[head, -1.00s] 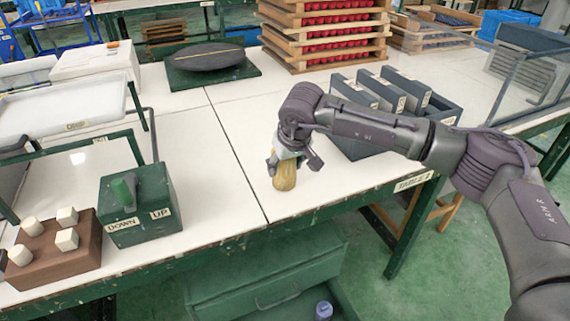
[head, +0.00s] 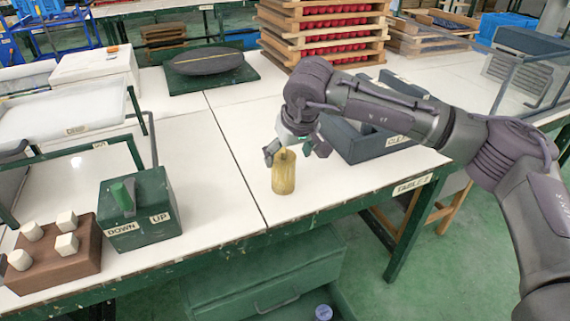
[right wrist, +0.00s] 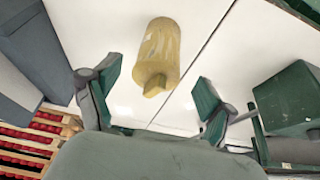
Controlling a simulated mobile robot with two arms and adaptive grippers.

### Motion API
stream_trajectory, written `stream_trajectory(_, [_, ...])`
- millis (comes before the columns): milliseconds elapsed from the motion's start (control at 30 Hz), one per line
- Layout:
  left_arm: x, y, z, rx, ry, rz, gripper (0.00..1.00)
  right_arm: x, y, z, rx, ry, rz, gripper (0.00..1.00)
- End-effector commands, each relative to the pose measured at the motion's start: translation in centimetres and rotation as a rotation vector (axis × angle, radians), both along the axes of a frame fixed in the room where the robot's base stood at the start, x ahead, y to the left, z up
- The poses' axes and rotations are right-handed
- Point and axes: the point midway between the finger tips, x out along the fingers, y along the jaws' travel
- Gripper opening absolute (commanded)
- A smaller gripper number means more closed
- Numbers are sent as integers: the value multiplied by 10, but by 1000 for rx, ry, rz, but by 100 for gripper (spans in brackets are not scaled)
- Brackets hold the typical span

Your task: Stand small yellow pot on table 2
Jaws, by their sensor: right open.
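The small yellow pot (head: 284,176) stands upright on table 2 (head: 350,190), near its front edge and just right of the seam between the table tops. It also shows in the right wrist view (right wrist: 158,52), apart from both fingers. My right gripper (head: 295,152) is above the pot in the head view. In the right wrist view my right gripper (right wrist: 152,95) has its fingers spread wide with nothing between the tips. My left gripper is not in view.
A grey box with dividers (head: 365,140) stands behind my right arm. A green control box (head: 140,210) marked DOWN and UP and a brown block with white knobs (head: 60,250) stand at left. Stacked wooden trays (head: 325,35) are at the back.

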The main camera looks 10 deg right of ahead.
Motion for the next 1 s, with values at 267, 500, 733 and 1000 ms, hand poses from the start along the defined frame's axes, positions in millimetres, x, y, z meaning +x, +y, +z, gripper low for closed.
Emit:
stream_trajectory(267, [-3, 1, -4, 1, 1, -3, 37, -17, -3, 43, 1, -1, 0, 83])
stream_trajectory(500, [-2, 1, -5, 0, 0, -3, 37, -21, -4, 50, 0, 1, 0, 83])
stream_trajectory(733, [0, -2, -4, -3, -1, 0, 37, -21, -3, 49, 5, 3, 1, 83])
stream_trajectory(1000, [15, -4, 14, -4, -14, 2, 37, -57, 82, 17, 348, 135, 12, 83])
